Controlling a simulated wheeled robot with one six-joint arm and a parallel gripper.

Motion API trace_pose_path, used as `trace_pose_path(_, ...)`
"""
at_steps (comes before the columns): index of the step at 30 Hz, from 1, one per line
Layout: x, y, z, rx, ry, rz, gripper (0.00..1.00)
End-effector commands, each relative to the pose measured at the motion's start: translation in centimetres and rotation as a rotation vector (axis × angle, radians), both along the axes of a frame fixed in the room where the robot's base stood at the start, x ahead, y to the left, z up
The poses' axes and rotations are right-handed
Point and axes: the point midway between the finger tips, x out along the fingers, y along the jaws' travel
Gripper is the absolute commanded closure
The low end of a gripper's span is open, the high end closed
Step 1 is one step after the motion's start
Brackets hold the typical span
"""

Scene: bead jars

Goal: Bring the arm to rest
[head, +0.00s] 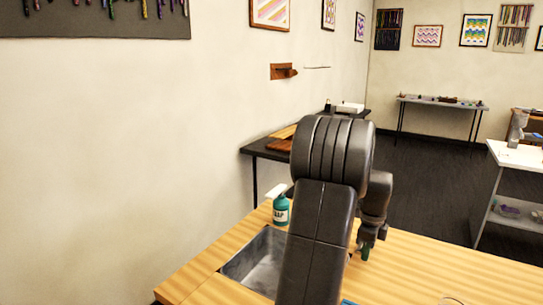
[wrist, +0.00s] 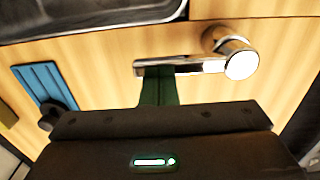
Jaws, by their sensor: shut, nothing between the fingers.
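My arm rises dark grey through the middle of the head view and bends down on its right side. My gripper (head: 366,253) points down over the wooden counter (head: 440,268), just right of the sink. In the wrist view its green fingers (wrist: 158,86) are together with nothing between them. They overlap the near side of a chrome tap (wrist: 200,62) in the picture; I cannot tell whether they touch it. The arm hides part of the sink and counter in the head view.
A metal sink (head: 252,262) is set in the counter, with a teal spray bottle (head: 281,211) behind it. A blue ribbed object (wrist: 45,82) lies left in the wrist view. A dark side table (head: 262,150) stands behind along the wall. The counter's right part looks largely clear.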

Motion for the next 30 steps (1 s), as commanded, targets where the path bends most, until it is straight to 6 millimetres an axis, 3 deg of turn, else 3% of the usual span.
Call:
trace_pose_path(15,-0.7,-1.1,0.9,0.001,-0.001,-0.001,1.0)
trace_pose_path(30,-0.6,-1.0,6.8,0.0,-0.002,0.001,1.0)
